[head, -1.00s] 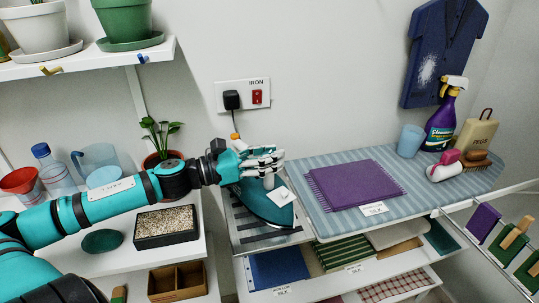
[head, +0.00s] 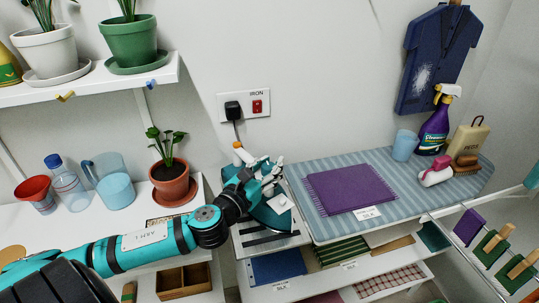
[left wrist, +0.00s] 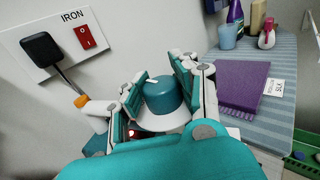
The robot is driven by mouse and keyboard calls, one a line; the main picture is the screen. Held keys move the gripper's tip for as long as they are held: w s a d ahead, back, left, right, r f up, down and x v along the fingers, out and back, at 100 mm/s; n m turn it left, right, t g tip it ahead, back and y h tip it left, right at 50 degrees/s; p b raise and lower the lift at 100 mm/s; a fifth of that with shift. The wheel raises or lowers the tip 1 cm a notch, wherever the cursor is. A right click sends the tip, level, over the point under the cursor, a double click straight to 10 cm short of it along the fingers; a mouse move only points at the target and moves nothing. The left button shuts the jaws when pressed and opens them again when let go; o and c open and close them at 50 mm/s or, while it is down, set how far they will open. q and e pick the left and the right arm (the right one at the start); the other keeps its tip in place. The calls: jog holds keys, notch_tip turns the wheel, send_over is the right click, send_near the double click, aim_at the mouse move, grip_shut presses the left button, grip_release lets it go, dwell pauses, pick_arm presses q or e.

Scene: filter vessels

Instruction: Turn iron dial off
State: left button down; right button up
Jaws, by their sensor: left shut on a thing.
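The teal iron (head: 268,222) sits on a striped rest at the left end of the ironing board, with a white tag (head: 280,204) on it. My left gripper (head: 268,176) is over the iron and hides much of its top. In the left wrist view, a rounded teal dial (left wrist: 165,96) on a white base stands between the two fingers of my left gripper (left wrist: 160,82), which are shut on it. The dial's markings are not readable. A small red light (left wrist: 133,134) shows below the left finger. My right gripper is not in view.
A wall socket labelled IRON (head: 244,105) has a black plug and a red switch. A purple cloth (head: 345,187) lies on the striped board (head: 440,195). A potted plant (head: 169,182) stands left of the iron; a shelf with pots (head: 90,82) hangs above.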

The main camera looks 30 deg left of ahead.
pick_arm(q)
jog(key=n+g+y+p, duration=0.1)
jog(key=n+y+p, duration=0.2)
jog(key=y, duration=0.2)
jog(key=shift+n+y, duration=0.4)
jog(key=shift+f+n+g+y+p, duration=0.15)
jog(key=shift+n+g+y+p, duration=0.4)
jog(key=shift+y+p, duration=0.3)
jog(key=shift+f, duration=0.1)
jog(key=c, duration=1.3)
grip_release()
jog(key=o, duration=0.4)
jog(key=shift+s, duration=0.1)
jog(key=shift+o, duration=0.2)
jog(key=v, duration=1.2)
